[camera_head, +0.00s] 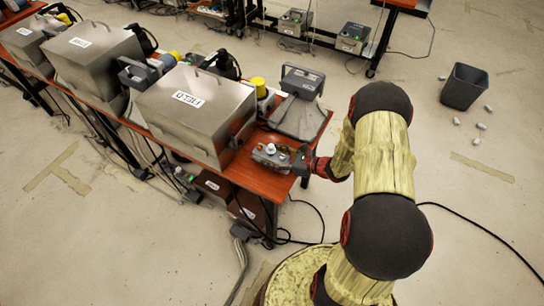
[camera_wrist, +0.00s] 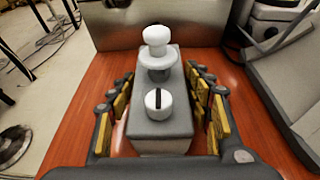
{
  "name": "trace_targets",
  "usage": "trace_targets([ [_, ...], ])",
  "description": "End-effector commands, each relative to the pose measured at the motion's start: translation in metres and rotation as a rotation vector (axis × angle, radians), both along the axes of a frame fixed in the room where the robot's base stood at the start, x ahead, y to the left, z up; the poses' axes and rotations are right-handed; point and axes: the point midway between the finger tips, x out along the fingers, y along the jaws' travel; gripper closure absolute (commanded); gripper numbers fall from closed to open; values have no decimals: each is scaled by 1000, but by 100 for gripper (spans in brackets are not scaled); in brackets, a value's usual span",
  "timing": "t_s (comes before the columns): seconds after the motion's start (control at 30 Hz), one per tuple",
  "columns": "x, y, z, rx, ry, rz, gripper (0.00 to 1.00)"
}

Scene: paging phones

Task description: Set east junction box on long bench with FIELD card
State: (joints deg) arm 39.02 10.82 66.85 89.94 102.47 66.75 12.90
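A small grey box (camera_head: 272,155) with a white mushroom button and a white slotted knob stands on the right end of the orange-brown long bench (camera_head: 250,180). I cannot tell whether it is the east junction box. The large metal case beside it carries the FIELD card (camera_head: 187,98). My gripper (camera_head: 290,158) is at the grey box. In the wrist view, the grey box (camera_wrist: 160,120) stands upright between the padded fingers of my gripper (camera_wrist: 165,85). The fingers are apart, with narrow gaps showing on both sides. The box's underside is hidden.
The large metal case (camera_head: 195,125) stands just beyond the grey box. A grey phone-like device (camera_head: 298,105) is at the bench's right edge. More metal cases (camera_head: 95,55) line the bench. Cables lie on the floor, and a dark bin (camera_head: 464,86) stands at right.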

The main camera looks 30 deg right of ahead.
Motion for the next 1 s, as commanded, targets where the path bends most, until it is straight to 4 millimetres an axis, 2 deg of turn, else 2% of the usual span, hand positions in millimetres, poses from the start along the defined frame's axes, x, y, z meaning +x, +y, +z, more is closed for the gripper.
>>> trace_targets([
  [0.17,0,0,0,0,0,0,38],
  [0.53,0,0,5,-1,-1,0,38],
  [0.67,-14,-11,11,0,0,-4,38],
  [1.0,-67,-47,35,-1,0,-5,38],
])
